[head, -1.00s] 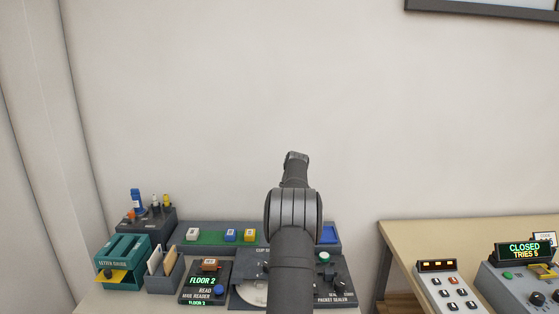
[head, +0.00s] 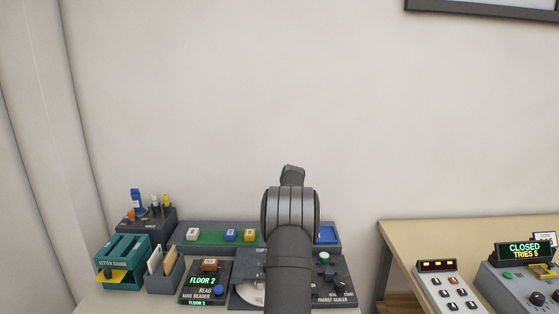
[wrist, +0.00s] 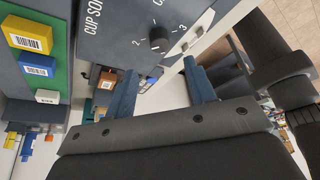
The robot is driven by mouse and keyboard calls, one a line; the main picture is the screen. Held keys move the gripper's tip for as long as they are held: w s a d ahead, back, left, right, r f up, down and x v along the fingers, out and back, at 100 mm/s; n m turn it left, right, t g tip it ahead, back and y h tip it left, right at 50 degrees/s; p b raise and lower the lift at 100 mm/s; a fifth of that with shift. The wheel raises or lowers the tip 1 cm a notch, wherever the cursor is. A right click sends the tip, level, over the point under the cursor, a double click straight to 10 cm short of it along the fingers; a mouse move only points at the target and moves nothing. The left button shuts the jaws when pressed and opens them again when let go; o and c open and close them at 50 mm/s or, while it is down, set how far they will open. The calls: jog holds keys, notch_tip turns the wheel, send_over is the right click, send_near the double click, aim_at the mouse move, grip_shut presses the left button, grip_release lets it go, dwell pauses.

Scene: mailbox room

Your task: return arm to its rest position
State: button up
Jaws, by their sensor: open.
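My gripper (wrist: 160,92) shows in the wrist view with its two blue-grey fingers apart and nothing between them. Bare pale surface shows in the gap. Its tips are close to a dark grey panel (wrist: 118,40) with a numbered knob (wrist: 158,38); I cannot tell whether they touch.
White, blue and yellow blocks sit on a green strip (head: 212,238). A teal letter sorter (head: 124,255), a mail reader (head: 205,284) and a packet sealer (head: 335,290) crowd the left desk. A control box reading CLOSED (head: 525,285) stands on the right table (head: 410,240).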

jog(key=x, duration=0.8)
jog(key=shift+s+a+f, duration=0.15)
jog(key=shift+a+f, duration=0.05)
jog(key=shift+f, duration=0.1)
jog(key=shift+d+r+m+t+y, duration=0.15)
jog(key=shift+m+t+y, duration=0.2)
jog(key=shift+m, duration=0.75)
jog(key=m+t, duration=0.1)
jog(key=m, duration=0.1)
jog(key=m+y, duration=0.1)
jog(key=m, duration=0.2)
jog(key=shift+s+t, duration=0.15)
jog(key=shift+t, duration=0.2)
jog(key=m+t, duration=0.1)
jog(key=m, duration=0.3)
jog(key=shift+s+m+t+h, duration=0.1)
jog(key=shift+m+t+h, duration=0.15)
jog(key=shift+m+t, duration=0.15)
jog(key=m+t, duration=0.1)
jog(key=m, duration=0.2)
jog(key=shift+s+m, duration=0.1)
jog(key=shift+m, duration=0.2)
jog(key=shift+t, duration=0.3)
